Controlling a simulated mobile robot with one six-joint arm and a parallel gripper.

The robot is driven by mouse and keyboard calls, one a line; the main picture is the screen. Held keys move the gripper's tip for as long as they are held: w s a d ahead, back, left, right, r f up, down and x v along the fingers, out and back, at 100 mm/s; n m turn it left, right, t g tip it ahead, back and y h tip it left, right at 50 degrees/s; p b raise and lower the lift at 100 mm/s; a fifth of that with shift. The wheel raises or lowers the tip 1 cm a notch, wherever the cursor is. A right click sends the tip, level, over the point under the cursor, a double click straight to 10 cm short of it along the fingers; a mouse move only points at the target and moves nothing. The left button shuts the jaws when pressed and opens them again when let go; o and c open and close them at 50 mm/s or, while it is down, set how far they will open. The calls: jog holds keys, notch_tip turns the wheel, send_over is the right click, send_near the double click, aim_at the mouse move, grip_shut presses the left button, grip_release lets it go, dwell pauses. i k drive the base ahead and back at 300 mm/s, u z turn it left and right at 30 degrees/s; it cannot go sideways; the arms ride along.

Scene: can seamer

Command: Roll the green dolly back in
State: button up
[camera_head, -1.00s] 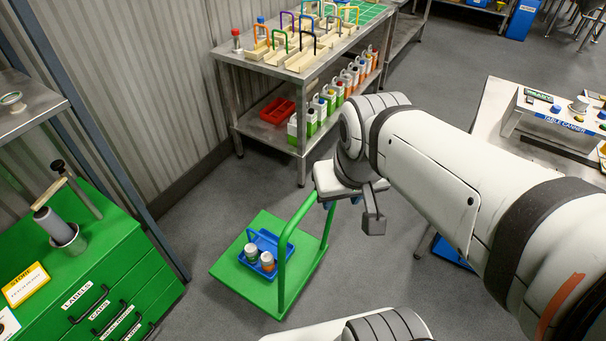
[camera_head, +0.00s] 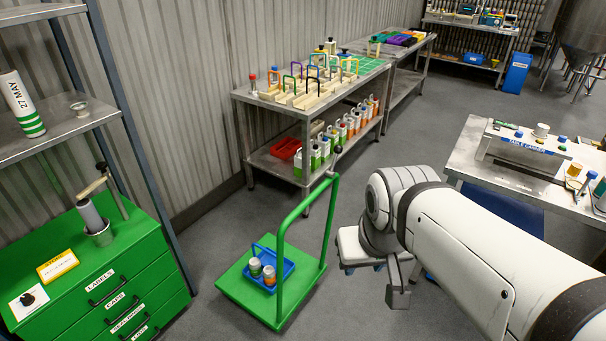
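The green dolly (camera_head: 238,291) stands on the open floor, in front of the steel bench. It has a flat green deck and an upright green hoop handle (camera_head: 281,240) along its right side. A blue carrier (camera_head: 288,266) with two small lidded jars (camera_head: 269,275) sits on the deck. My gripper (camera_head: 372,280) hangs right of the handle and appears apart from it. One grey finger points down. The other finger is not clear, so its opening cannot be read.
A green drawer cabinet (camera_head: 143,284) stands left of the dolly, beside a steel rack post. The steel bench (camera_head: 246,100) with bottles and a red crate (camera_head: 286,148) is behind. A steel table (camera_head: 464,158) stands at the right. Grey floor is clear between cabinet and bench.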

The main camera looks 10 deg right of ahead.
aim_at(275, 311)
jog(key=z, duration=0.55)
jog(key=i, duration=1.15)
jog(key=z, duration=0.1)
